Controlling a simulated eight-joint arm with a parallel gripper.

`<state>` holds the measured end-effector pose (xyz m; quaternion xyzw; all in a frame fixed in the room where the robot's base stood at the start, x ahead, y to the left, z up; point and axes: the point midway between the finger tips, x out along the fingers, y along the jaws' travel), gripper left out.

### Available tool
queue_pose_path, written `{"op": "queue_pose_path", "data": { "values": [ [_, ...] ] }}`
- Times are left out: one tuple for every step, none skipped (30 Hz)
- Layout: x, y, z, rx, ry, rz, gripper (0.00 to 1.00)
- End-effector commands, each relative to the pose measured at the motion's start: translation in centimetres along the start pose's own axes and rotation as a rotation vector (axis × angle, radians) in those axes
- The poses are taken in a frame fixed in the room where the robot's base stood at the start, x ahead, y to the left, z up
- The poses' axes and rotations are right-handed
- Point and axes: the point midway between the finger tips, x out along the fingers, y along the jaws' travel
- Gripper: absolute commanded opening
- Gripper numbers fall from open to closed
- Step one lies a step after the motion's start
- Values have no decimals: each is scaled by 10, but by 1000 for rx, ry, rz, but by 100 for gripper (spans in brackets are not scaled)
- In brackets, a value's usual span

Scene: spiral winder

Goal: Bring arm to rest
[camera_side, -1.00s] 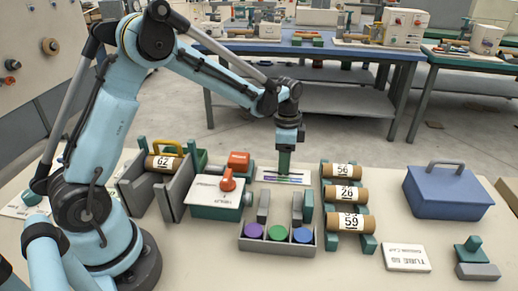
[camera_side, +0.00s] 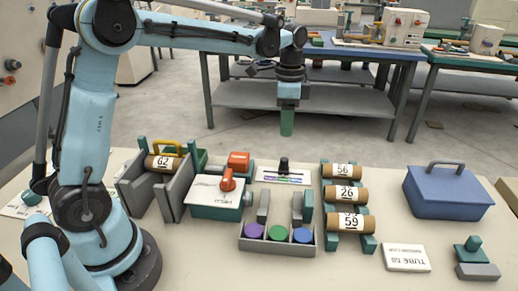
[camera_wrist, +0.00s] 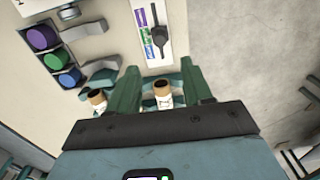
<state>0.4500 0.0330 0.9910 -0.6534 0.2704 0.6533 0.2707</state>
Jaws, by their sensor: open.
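My gripper (camera_side: 287,123) hangs fingers down, raised well above the table and empty. In the wrist view its two green fingers (camera_wrist: 162,78) stand apart with nothing between them. Below it, a white plate (camera_side: 268,172) with purple and green stripes lies on the table and carries a black selector (camera_side: 284,166). The plate (camera_wrist: 167,15) and the black selector (camera_wrist: 158,38) also show in the wrist view, beyond the fingertips and clear of them.
A cardboard tube marked 62 (camera_side: 163,163) sits in a grey cradle. Tubes 56 (camera_side: 343,171), 26 (camera_side: 345,194) and 59 (camera_side: 348,222) lie on a green rack. A white-topped box (camera_side: 213,190) with an orange knob, a tray (camera_side: 275,245) of coloured discs and a blue toolbox (camera_side: 447,190) stand around.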

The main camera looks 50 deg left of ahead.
Motion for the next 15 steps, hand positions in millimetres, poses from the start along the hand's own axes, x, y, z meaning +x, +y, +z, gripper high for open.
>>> {"op": "queue_pose_path", "data": {
  "values": [
    [0,0,0,0,0,0,50],
    [0,0,0,0,0,0,50],
    [0,0,0,0,0,0,50],
    [0,0,0,0,0,0,50],
    [0,0,0,-1,1,-1,50],
    [-1,1,0,-4,3,-3,50],
    [-2,2,1,-9,5,-6,50],
    [-3,4,2,-17,9,-10,50],
    [-5,7,4,-31,16,-18,50],
    [-8,9,5,-44,24,-27,50],
    [-10,12,7,-61,34,-36,50],
    [-14,18,10,-87,49,-51,50],
    [-16,22,12,-109,62,-63,50],
    [-19,26,15,-132,76,-75,50],
    [-22,33,19,-165,97,-92,50]
  ]
}}
